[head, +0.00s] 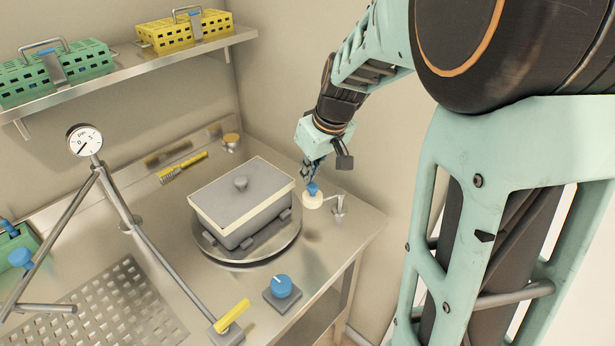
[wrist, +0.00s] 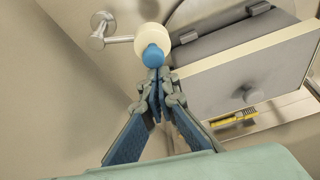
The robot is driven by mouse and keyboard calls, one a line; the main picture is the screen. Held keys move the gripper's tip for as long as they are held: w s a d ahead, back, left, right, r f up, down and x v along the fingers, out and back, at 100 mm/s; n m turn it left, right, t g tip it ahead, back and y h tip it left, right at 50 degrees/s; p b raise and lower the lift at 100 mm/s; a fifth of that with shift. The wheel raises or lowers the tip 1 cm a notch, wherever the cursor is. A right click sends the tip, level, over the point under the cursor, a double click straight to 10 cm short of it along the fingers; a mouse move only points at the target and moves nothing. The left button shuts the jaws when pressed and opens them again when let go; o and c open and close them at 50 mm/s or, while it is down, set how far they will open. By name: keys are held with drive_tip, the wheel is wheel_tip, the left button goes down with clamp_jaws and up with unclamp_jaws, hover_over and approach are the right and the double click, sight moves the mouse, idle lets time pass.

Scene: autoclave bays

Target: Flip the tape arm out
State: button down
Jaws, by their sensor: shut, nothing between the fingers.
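The tape arm is a small metal arm on a post (head: 338,204) at the right rear of the steel bench. A cream tape roll (head: 311,201) with a blue knob (head: 313,189) sits at its end, beside the grey lidded box. In the wrist view the metal arm (wrist: 118,39) runs left from the cream roll (wrist: 152,37) to its post, and the blue knob (wrist: 153,56) faces me. My gripper (head: 312,180) is shut and empty, its fingertips (wrist: 158,72) right at the blue knob. I cannot tell whether they touch it.
The grey box (head: 238,215) stands on a round turntable (head: 250,262) close left of the roll. A blue dial (head: 282,287), a yellow-handled lever (head: 231,316) and a gauge (head: 84,139) are farther left and front. A shelf (head: 130,65) holds green and yellow baskets.

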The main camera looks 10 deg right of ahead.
drive_tip(key=n+b, duration=0.1)
drive_tip(key=s+n+b, duration=0.1)
drive_tip(key=s+b, duration=0.1)
drive_tip(key=shift+d+f+n+y, duration=0.25)
drive_tip(key=shift+f+n+y, duration=0.05)
drive_tip(key=shift+n+y, duration=0.1)
drive_tip(key=s+n+b, duration=0.1)
drive_tip(key=n+g+b, duration=0.1)
drive_tip(key=shift+s+d+r+n+y, duration=0.1)
drive_tip(key=shift+s+d+n+y, duration=0.2)
drive_tip(key=shift+s+d, duration=0.1)
drive_tip(key=shift+s+d+r+n+g+y+b, duration=0.15)
drive_tip(key=shift+s+d+n+g+b, duration=0.4)
drive_tip(key=shift+n, duration=0.6)
drive_tip(key=shift+s+d+n+g+y+b, duration=0.2)
drive_tip(key=shift+s+d+n+b, duration=0.35)
drive_tip(key=shift+s+d+n, duration=0.5)
drive_tip(key=shift+w, duration=0.1)
wheel_tip(320, 180, up, 10)
drive_tip(key=p, duration=0.2)
hover_over(310, 200)
drive_tip(key=s+d, duration=0.4)
drive_tip(key=shift+r, duration=0.1)
